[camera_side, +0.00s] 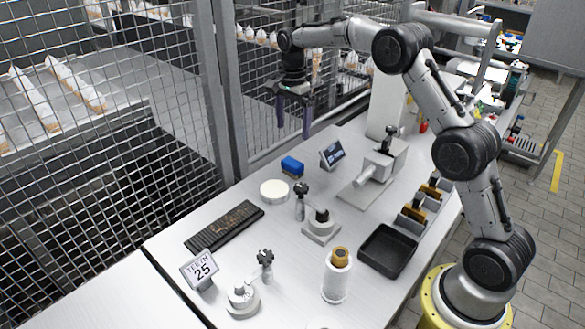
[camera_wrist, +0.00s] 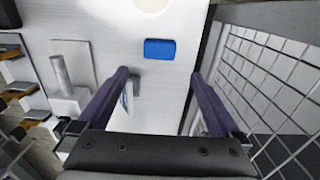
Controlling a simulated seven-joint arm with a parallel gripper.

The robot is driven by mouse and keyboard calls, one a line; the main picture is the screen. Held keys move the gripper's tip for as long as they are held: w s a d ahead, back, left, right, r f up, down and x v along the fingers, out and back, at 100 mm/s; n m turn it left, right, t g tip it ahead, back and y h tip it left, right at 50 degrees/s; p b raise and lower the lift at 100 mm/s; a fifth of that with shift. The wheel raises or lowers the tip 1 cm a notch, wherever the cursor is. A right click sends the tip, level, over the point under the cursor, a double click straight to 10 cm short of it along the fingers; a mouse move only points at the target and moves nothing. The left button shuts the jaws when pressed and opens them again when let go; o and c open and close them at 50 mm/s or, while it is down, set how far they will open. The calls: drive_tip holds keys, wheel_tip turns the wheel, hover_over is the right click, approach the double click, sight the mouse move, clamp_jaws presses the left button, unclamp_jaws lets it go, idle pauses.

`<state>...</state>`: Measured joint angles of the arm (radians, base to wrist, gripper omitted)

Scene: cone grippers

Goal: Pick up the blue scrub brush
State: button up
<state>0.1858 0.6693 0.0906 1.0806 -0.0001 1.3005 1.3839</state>
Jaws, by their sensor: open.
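The blue scrub brush (camera_side: 292,166) lies on the white table near its back edge, beside a round white disc. In the wrist view the brush (camera_wrist: 160,49) is a small blue block beyond the fingertips, between the lines of the two fingers. My gripper (camera_side: 294,134) hangs above the back of the table with its purple fingers pointing down. It is open and empty, and it is above and apart from the brush. Its spread fingers also show in the wrist view (camera_wrist: 159,74).
The round white disc (camera_side: 274,190) lies just in front of the brush. A small tilted display (camera_side: 332,154) stands to its right. A wire mesh fence (camera_side: 185,100) runs along the table's back left. A dark rack (camera_side: 225,226), a black tray (camera_side: 388,250) and a metal fixture (camera_side: 374,172) stand on the table.

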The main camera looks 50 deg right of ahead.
sight(293, 162)
wheel_tip(293, 162, down, 14)
drive_tip(key=shift+a+r, duration=0.1)
drive_tip(key=shift+r, duration=0.1)
idle(0.4)
drive_tip(key=shift+c, duration=0.3)
drive_tip(key=c, duration=1.2)
drive_tip(key=shift+o, duration=0.2)
drive_tip(key=shift+r, duration=0.1)
